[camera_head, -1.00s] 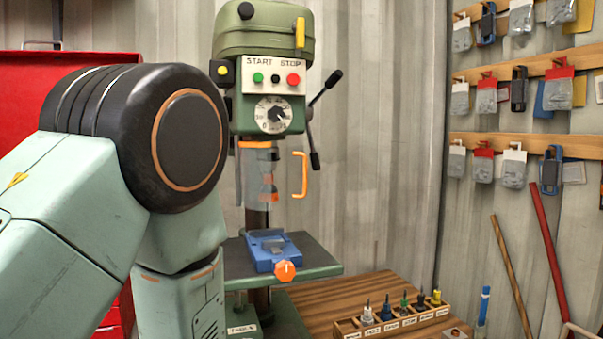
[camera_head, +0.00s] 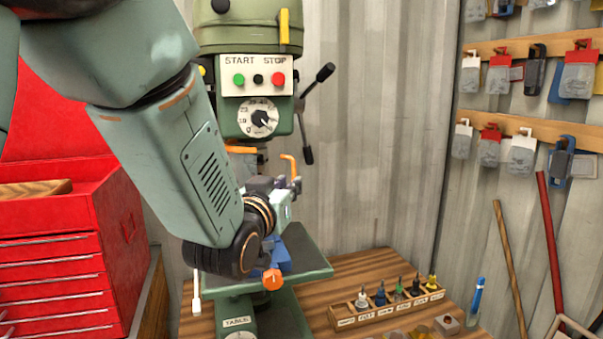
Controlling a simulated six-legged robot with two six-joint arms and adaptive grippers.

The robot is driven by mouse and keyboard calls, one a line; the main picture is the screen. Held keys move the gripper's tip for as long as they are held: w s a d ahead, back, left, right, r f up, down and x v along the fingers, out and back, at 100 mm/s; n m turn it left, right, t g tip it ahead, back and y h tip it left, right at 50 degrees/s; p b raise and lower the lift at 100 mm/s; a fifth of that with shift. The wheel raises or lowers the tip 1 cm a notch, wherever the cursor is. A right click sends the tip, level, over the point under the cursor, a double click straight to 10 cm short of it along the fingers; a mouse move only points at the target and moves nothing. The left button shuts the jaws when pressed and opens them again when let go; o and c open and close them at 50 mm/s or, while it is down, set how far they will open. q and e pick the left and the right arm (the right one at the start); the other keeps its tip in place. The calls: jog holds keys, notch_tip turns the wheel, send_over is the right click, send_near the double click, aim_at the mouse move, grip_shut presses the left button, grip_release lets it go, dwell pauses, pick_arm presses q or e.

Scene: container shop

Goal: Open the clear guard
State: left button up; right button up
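The green drill press (camera_head: 258,60) stands in the middle of the head view. Its clear guard (camera_head: 245,162) hangs below the drill head, mostly hidden behind my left arm and gripper. The guard's orange handle (camera_head: 291,160) shows its upper part just above my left gripper (camera_head: 287,190). My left arm comes in from the upper left, and its gripper is in front of the guard, close to the handle. Whether its fingers touch the handle, and whether they are open or shut, cannot be made out. My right gripper is not in view.
A blue vise (camera_head: 296,250) with an orange knob (camera_head: 272,279) sits on the drill table (camera_head: 313,268), below my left gripper. A wooden bit holder (camera_head: 385,308) is on the bench at the right. A red tool chest (camera_head: 60,255) stands at the left.

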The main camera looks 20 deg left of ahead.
aim_at(293, 177)
pick_arm(q)
jog(key=w, duration=0.3)
jog(key=w+p, duration=0.1)
jog(key=w, duration=0.1)
jog(key=shift+w+a+f, duration=0.15)
jog(key=shift+w+a, duration=0.1)
jog(key=shift+w, duration=0.05)
jog(key=shift+a+f, duration=0.1)
jog(key=shift+a, duration=0.4)
jog(key=c, duration=0.3)
jog(key=shift+d, duration=0.2)
grip_shut()
